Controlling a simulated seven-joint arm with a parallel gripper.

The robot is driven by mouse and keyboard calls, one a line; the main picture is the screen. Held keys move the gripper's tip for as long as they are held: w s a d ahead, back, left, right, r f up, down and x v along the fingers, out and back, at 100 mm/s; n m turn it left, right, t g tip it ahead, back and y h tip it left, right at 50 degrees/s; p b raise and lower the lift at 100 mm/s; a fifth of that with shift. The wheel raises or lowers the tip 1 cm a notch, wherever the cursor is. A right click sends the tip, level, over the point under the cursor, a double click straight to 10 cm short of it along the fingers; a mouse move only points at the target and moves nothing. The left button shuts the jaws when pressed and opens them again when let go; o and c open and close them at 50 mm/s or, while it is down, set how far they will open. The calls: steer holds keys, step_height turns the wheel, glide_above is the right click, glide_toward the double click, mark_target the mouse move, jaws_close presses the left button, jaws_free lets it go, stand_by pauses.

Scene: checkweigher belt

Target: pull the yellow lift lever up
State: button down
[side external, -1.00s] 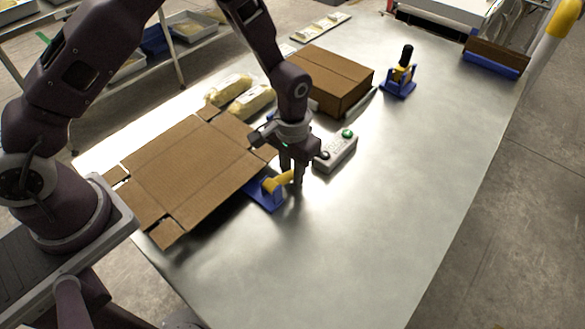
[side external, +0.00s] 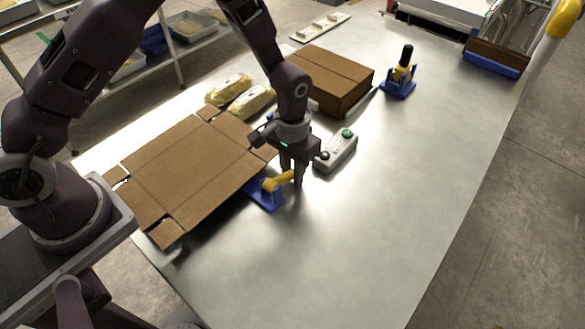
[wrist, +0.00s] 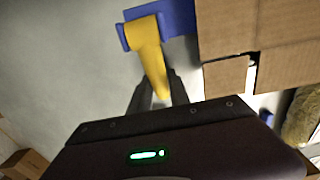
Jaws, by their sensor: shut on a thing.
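The yellow lift lever (side external: 277,182) sits on a blue base (side external: 265,197) on the table, beside the flattened cardboard. It lies low, pointing from its base toward my gripper (side external: 297,178). My gripper points down over the table and is shut on the lever's free end. In the wrist view the yellow lever (wrist: 148,50) runs from the blue base (wrist: 175,15) down between my two dark fingers (wrist: 153,95). Its tip is partly hidden by the gripper body.
The flattened cardboard (side external: 185,170) lies left of the lever. A grey control box with a green button (side external: 348,133) stands close behind my gripper. A closed brown box (side external: 330,75), wrapped yellowish packs (side external: 250,102) and a black-handled blue fixture (side external: 398,85) are farther back. The table front right is clear.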

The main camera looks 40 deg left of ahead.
steer(key=shift+r, duration=2.7)
steer(key=shift+c, duration=2)
jaws_free()
step_height(320, 180, up, 7)
